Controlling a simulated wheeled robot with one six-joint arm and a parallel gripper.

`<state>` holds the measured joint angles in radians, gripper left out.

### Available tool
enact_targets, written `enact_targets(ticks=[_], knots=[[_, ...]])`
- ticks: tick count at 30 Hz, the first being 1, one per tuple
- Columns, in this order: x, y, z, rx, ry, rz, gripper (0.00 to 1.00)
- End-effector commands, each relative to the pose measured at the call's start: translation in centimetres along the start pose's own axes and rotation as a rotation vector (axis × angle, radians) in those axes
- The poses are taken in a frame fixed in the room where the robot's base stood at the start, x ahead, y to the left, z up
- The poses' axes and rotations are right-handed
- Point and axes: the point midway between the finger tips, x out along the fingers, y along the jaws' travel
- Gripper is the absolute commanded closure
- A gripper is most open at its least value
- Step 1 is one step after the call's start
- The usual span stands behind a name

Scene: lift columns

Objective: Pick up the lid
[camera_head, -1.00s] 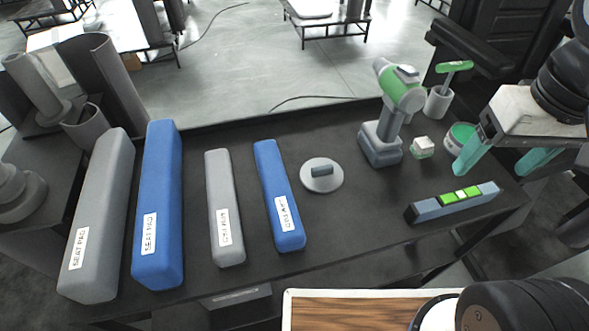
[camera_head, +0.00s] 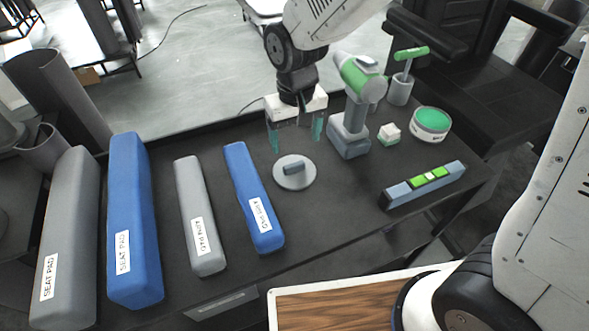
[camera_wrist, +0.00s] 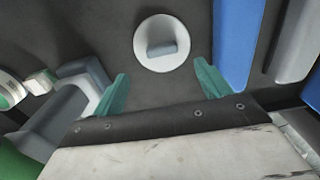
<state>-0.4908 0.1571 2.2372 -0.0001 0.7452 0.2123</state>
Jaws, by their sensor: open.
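The lid (camera_head: 295,178) is a round light-grey disc with a short darker bar handle on top. It lies flat on the dark table, between the small blue pad and the drill. My gripper (camera_head: 296,140) is open and empty above the table, just behind the lid in the head view. In the wrist view the lid (camera_wrist: 162,45) lies beyond the fingertips, roughly centred between the two teal fingers. My gripper (camera_wrist: 160,82) is apart from it. Nothing hides the lid in either view.
Blue and grey pads (camera_head: 136,220) lie to the left. A green and grey drill (camera_head: 350,135) stands close right of my gripper. A small block (camera_head: 389,134), a green-topped tin (camera_head: 430,124) and a level (camera_head: 422,184) are further right. The table in front of the lid is clear.

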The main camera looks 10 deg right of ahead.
Motion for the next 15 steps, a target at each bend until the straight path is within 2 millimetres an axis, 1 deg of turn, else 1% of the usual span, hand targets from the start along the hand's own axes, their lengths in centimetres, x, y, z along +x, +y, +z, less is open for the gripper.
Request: enact_targets(ticks=[11,15], knots=[[4.3,-0.2,-0.1,-0.001,-0.005,0.001,0.24],[6.6,-0.3,-0.1,-0.001,-0.006,0.001,0.24]])
